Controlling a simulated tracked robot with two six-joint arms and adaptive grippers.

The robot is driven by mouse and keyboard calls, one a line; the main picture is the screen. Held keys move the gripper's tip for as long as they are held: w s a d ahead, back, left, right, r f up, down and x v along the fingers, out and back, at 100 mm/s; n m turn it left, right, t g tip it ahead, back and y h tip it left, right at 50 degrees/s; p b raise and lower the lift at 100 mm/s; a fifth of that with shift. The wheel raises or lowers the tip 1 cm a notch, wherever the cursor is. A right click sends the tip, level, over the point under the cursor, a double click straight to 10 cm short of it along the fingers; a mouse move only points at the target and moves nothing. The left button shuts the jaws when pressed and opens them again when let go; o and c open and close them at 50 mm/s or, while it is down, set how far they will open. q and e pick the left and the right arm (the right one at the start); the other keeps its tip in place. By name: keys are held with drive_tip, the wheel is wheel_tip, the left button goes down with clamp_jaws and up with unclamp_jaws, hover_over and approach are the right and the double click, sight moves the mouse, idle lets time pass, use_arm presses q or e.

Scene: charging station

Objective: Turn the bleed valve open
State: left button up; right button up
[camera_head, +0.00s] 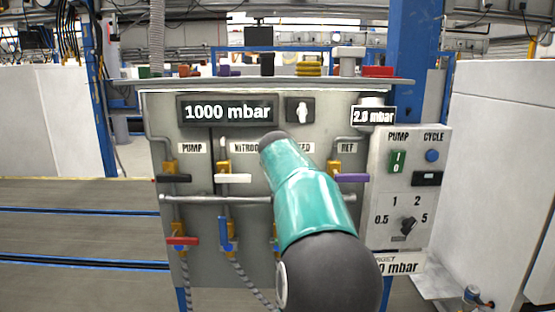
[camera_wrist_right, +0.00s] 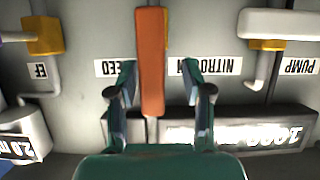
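The bleed valve's orange handle (camera_wrist_right: 152,60) shows in the right wrist view, which sees the panel upside down. The handle stands lengthwise up the picture, beside a label of which "EED" is readable (camera_wrist_right: 112,68). In the head view my teal right arm (camera_head: 310,200) reaches to the panel and hides the bleed valve and my gripper's fingers. Only the end of its label (camera_head: 303,148) shows there. My left gripper is not in view.
The white nitrogen handle (camera_head: 233,178) and purple REF handle (camera_head: 351,178) flank the hidden valve, both level. The black pump handle (camera_head: 174,178) is further left. A horizontal pipe (camera_head: 200,198) runs below. The display (camera_head: 228,111) reads 1000 mbar. A control box (camera_head: 408,185) stands at right.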

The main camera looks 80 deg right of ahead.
drive_tip(key=shift+s+r, duration=0.15)
drive_tip(key=shift+s, duration=0.05)
drive_tip(key=v, duration=1.2)
drive_tip(key=shift+w, duration=0.15)
